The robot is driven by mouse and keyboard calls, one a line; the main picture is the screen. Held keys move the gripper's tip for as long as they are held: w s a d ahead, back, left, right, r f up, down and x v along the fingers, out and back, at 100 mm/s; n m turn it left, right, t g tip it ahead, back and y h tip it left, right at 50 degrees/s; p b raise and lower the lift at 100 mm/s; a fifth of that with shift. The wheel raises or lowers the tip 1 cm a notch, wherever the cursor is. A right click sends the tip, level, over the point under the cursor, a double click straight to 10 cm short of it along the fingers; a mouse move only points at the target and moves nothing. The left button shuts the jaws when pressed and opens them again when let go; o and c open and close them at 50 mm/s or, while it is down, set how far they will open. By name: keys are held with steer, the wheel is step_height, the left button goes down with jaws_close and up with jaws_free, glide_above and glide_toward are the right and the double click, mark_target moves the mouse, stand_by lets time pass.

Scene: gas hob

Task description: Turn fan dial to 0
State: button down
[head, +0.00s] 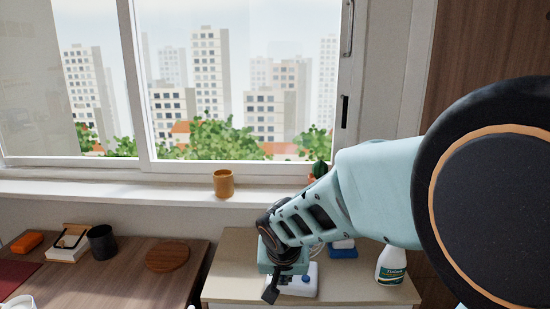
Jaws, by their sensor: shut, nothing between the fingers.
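My arm comes in from the right, and my gripper (270,294) points down at the front of the light cabinet top. Its dark fingers are shut and hold nothing. A small white item with blue round parts (302,284) lies right behind and beside the gripper, partly hidden by it. I cannot tell whether they touch. No fan dial can be made out in this view, so its setting cannot be read.
The light cabinet top (228,270) also bears a white bottle (391,266) at right and a blue-and-white item (343,249) behind. A brown desk (140,285) with a black cup (102,242) and round wooden board (167,256) stands left. A window sill (120,190) runs behind.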

steer(key=shift+s+d+f, duration=0.1)
steer(key=shift+s+b, duration=0.25)
steer(key=shift+b, duration=0.05)
step_height(320, 180, up, 6)
steer(key=p, duration=0.4)
steer(key=shift+p, duration=0.3)
